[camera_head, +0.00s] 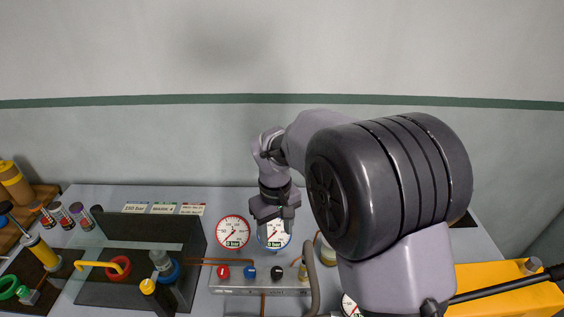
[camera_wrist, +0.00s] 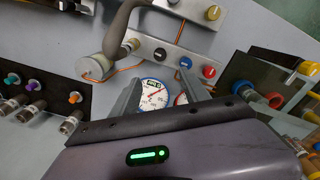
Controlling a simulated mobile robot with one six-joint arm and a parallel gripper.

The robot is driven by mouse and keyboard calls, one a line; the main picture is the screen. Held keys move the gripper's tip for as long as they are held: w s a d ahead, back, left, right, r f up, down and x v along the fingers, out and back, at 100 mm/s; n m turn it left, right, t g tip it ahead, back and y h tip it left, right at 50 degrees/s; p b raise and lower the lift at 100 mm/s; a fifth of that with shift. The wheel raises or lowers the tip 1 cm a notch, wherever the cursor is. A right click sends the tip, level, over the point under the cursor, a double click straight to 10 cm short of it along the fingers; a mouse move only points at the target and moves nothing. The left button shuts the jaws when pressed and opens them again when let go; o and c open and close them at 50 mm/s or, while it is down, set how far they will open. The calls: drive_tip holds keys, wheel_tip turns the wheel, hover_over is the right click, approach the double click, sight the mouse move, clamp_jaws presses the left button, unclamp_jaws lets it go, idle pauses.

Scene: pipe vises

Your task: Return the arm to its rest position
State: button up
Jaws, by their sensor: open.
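My gripper (camera_head: 276,226) hangs at the end of my raised, bent arm, in front of the right-hand round gauge (camera_head: 274,234) in the head view and partly covering it. In the wrist view my gripper (camera_wrist: 160,78) has its two fingers spread apart, with nothing held between them. Past the fingers lie a blue-rimmed gauge (camera_wrist: 153,93) and part of a red-rimmed gauge (camera_wrist: 181,100). In the head view the red-rimmed gauge (camera_head: 233,232) is in full sight. Much of my arm blocks the right side of the head view.
A panel (camera_head: 232,287) with red, blue and black knobs stands below the gauges, with a curved grey handle (camera_head: 311,280) beside it. A dark fixture (camera_head: 150,250) stands left. A yellow block (camera_head: 500,285) with a black bar is right. The wall above is bare.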

drive_tip(key=s+d+r+m+t+y+b, duration=0.1)
drive_tip(key=s+d+r+m+t+b, duration=0.15)
drive_tip(key=s+d+b, duration=0.3)
drive_tip(key=s+d+r+m+t+y+b, duration=0.1)
drive_tip(key=s+d+r+m+b, duration=0.3)
drive_tip(key=s, duration=0.3)
drive_tip(key=s+d+f+m+t+b, duration=0.2)
drive_tip(key=s+d+f+m+b, duration=0.2)
drive_tip(key=s, duration=0.6)
drive_tip(key=shift+f+m, duration=0.35)
drive_tip(key=shift+f, duration=0.1)
